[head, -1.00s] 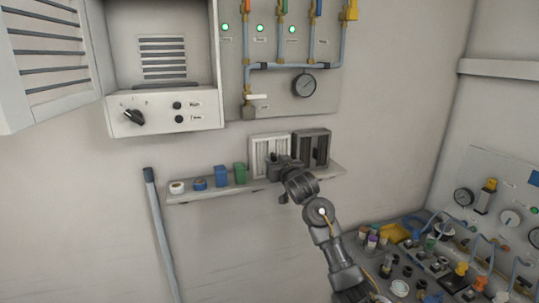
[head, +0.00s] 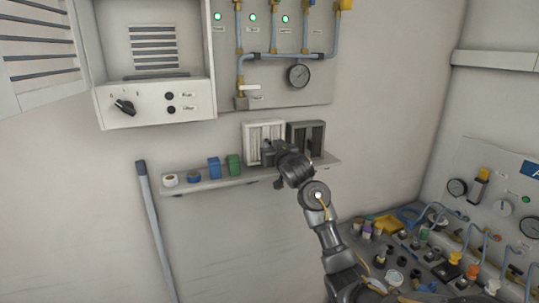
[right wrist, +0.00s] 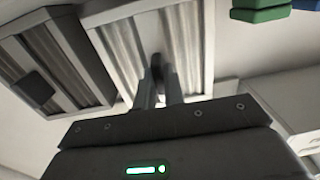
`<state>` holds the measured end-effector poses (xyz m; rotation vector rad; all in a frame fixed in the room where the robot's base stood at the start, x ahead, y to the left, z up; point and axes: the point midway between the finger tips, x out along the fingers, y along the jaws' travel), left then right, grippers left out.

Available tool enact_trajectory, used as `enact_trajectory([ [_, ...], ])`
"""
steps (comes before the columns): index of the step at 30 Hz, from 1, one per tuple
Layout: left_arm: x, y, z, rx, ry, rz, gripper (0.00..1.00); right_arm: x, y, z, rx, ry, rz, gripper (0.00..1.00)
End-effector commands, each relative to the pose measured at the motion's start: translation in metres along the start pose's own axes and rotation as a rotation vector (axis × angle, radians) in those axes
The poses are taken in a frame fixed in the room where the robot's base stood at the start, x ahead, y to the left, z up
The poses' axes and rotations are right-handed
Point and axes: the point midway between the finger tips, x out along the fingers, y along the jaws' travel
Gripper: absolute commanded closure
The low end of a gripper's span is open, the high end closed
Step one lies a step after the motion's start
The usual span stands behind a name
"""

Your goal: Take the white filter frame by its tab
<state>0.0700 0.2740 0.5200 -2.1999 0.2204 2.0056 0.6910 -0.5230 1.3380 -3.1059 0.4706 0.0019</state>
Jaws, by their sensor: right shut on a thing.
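The white filter frame (head: 252,145), with pale pleats, is upright at the wall shelf (head: 218,185), left of a dark grey filter frame (head: 318,140). My right gripper (head: 268,153) is in front of the white frame's lower part, shut on its tab. The right wrist view shows the white frame (right wrist: 196,45) close up, with the gripper fingers (right wrist: 159,88) closed at its face. The fingers mostly hide the tab. The dark frame (right wrist: 72,50) stands beside it there, its own dark tab showing. My left gripper is not in view.
A white roll (head: 169,180), a blue roll (head: 194,177), a blue block (head: 214,168) and a green block (head: 233,164) stand left on the shelf. A cabinet (head: 155,100) and pipe panel are above. A cluttered bench (head: 400,265) lies at lower right.

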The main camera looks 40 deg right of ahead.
Motion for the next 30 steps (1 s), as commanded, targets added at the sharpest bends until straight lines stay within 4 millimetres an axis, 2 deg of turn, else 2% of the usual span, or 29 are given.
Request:
enact_trajectory([
  [3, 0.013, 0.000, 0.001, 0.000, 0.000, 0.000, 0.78, -0.001, 0.001, -0.015, 0.000, 0.008, 0.001, 1.00],
  [10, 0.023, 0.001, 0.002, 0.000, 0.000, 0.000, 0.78, -0.056, 0.001, -0.013, -0.002, 0.007, 0.002, 1.00],
  [13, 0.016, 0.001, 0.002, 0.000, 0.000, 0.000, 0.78, -0.085, 0.001, -0.017, -0.004, 0.006, 0.003, 1.00],
  [18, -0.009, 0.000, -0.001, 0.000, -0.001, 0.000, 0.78, -0.132, 0.001, -0.021, -0.009, 0.001, 0.002, 1.00],
  [21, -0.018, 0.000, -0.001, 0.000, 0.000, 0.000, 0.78, -0.151, 0.001, -0.019, -0.007, 0.000, 0.002, 1.00],
  [24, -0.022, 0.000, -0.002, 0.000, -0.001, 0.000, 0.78, -0.165, 0.001, -0.017, -0.005, 0.000, 0.002, 1.00],
  [30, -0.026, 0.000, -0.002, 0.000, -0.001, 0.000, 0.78, -0.178, 0.000, -0.015, -0.001, 0.001, 0.001, 1.00],
])
